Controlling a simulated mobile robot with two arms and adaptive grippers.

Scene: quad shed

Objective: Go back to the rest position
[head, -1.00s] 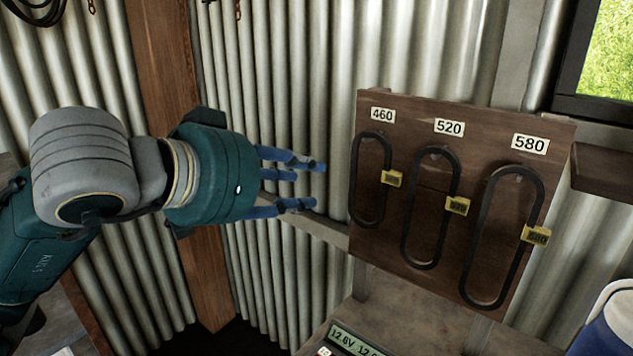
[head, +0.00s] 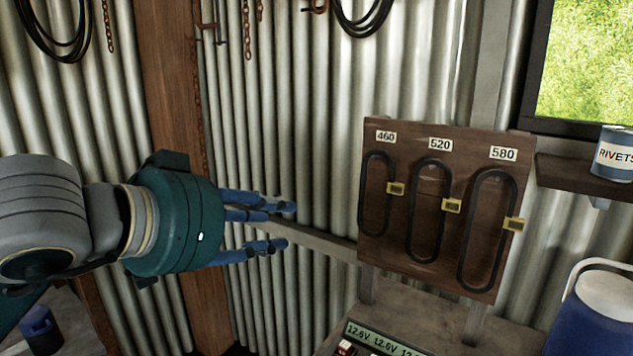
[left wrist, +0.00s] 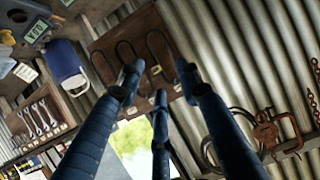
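My left gripper (head: 283,226) is at the left of the head view, its blue fingers spread apart and pointing right. Nothing is between the fingers. It is open and empty, clear of the belt board (head: 440,180), which stands to its right. Three black belts hang on the board under the labels 460, 520 and 580, each with a yellow tag. In the left wrist view the fingers (left wrist: 160,85) show spread, with the board (left wrist: 115,45) beyond them. My right gripper is in neither view.
A bench (head: 400,306) with a lit meter (head: 385,340) lies below the board. A blue cooler (head: 592,315) stands at the right. A rivets tin (head: 613,155) sits on a shelf (head: 570,177) under the window. Cables and chains hang on the corrugated wall (head: 310,120).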

